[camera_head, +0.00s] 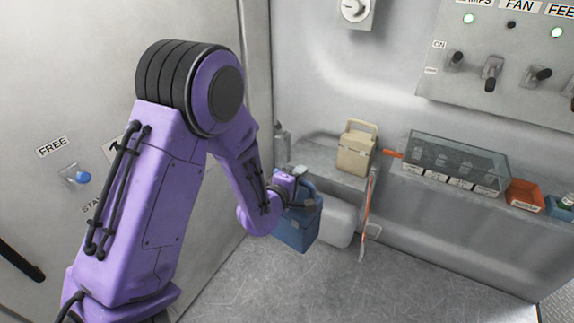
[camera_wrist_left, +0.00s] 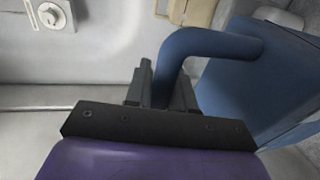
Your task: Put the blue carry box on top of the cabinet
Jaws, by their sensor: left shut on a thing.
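The blue carry box (camera_head: 300,230) hangs from my left gripper (camera_head: 299,187), left of the middle of the head view, in front of the grey ledge. My left gripper is shut on the box's blue handle, and my purple arm hides part of the box's top. In the left wrist view the handle (camera_wrist_left: 210,42) runs from the dark fingers (camera_wrist_left: 152,85) to the box body (camera_wrist_left: 255,90) at the right. A grey ledge (camera_head: 322,164) along the wall may be the cabinet top; I cannot tell for sure. My right gripper is out of view.
On the ledge stand a beige box (camera_head: 354,153), a clear case (camera_head: 455,161) and an orange tray (camera_head: 525,195). A white rounded object (camera_head: 340,223) and a red-and-white strip (camera_head: 368,205) are right of the blue box. A switch panel (camera_head: 500,55) is above.

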